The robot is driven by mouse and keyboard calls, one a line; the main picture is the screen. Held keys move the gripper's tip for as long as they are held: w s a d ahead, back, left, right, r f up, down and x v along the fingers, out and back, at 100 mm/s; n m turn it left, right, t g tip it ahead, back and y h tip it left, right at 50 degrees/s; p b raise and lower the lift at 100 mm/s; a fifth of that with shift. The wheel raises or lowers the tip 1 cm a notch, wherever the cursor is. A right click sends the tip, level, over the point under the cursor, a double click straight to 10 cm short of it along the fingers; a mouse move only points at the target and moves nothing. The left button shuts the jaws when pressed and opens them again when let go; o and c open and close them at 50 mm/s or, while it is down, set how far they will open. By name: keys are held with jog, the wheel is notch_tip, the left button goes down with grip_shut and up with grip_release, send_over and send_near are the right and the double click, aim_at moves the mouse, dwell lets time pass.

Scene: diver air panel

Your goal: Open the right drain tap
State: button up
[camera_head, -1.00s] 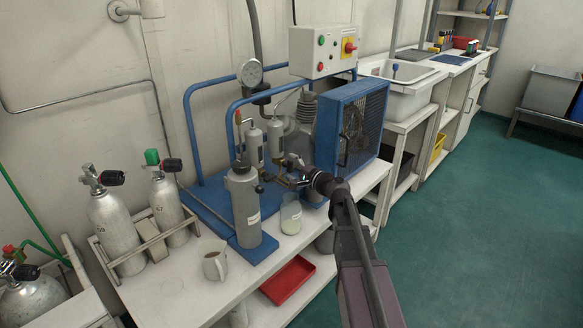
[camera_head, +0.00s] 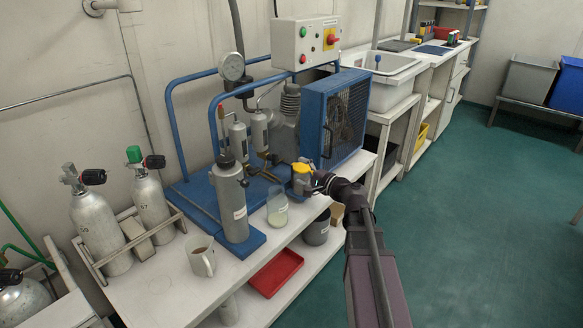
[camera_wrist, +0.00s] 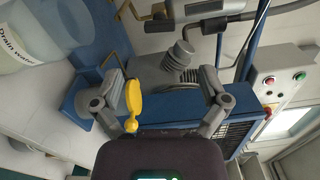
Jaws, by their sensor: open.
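Two small grey separators stand on the compressor, the left one (camera_head: 238,140) and the right one (camera_head: 259,131). Small dark fittings (camera_head: 268,171) show beneath the right one; I cannot make out the tap's lever or its position. A clear jar (camera_head: 277,210) stands below them; its label "Drain water" shows in the wrist view (camera_wrist: 38,48). My gripper (camera_head: 308,182) is right of the jar, at the shelf's front side. In the wrist view my gripper (camera_wrist: 162,98) is open, with nothing held. A yellow part (camera_wrist: 134,98) shows beside the left finger; I cannot tell whether they touch.
A large grey cylinder (camera_head: 229,200) stands left of the jar. The blue fan guard (camera_head: 333,118) is behind my gripper. A mug (camera_head: 201,256), a red tray (camera_head: 276,272) and a dark bucket (camera_head: 317,229) are nearby. The green floor (camera_head: 470,230) at right is clear.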

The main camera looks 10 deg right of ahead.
jog(key=shift+v, duration=0.8)
dwell(1.8)
